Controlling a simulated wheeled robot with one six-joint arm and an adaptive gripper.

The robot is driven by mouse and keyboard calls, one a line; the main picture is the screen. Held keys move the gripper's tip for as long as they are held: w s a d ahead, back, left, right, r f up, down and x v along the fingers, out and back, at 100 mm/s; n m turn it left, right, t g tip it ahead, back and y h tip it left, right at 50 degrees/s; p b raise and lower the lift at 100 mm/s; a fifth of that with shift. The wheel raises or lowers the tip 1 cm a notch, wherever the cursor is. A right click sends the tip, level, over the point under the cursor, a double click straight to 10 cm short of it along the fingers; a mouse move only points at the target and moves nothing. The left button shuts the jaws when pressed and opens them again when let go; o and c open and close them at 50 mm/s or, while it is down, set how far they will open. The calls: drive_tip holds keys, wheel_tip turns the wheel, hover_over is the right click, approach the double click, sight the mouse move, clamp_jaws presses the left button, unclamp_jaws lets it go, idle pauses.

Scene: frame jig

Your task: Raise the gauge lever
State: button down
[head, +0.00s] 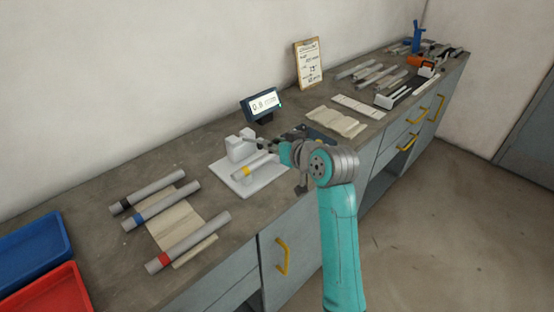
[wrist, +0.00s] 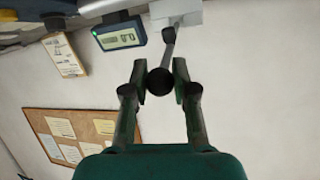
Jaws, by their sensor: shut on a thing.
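The gauge lever (wrist: 169,46) is a thin grey arm that runs from the pale gauge block (wrist: 176,12) to a dark round knob (wrist: 159,82). In the wrist view my gripper (wrist: 159,75) has its two fingers shut on the knob, one on each side. In the head view the white gauge stand (head: 241,148) is on the bench, with a grey tube with a yellow band (head: 250,167) on its base. My gripper's fingers and the knob are small and partly hidden by my arm there. The display (head: 264,104) behind it shows a reading that looks like 0.0.
Several banded tubes (head: 160,205) lie on the bench at the left, near a blue tray (head: 28,255) and a red tray (head: 50,295). A clipboard (head: 309,63) leans on the wall. Cloths, strips and tools fill the far right of the bench (head: 214,113).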

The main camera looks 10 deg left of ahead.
drive_tip(key=r, duration=0.1)
drive_tip(key=w+a+r+g+h, duration=0.1)
drive_tip(key=r, duration=0.1)
drive_tip(key=a+r+h, duration=0.1)
drive_tip(key=shift+w+r+g, duration=0.15)
drive_tip(key=shift+w+g, duration=0.15)
drive_tip(key=shift+g, duration=0.1)
drive_tip(key=w+a+r, duration=0.5)
drive_tip(key=a, duration=0.1)
drive_tip(key=shift+a, duration=0.35)
drive_tip(key=c, duration=0.9)
unclamp_jaws()
drive_tip(key=shift+a, duration=0.1)
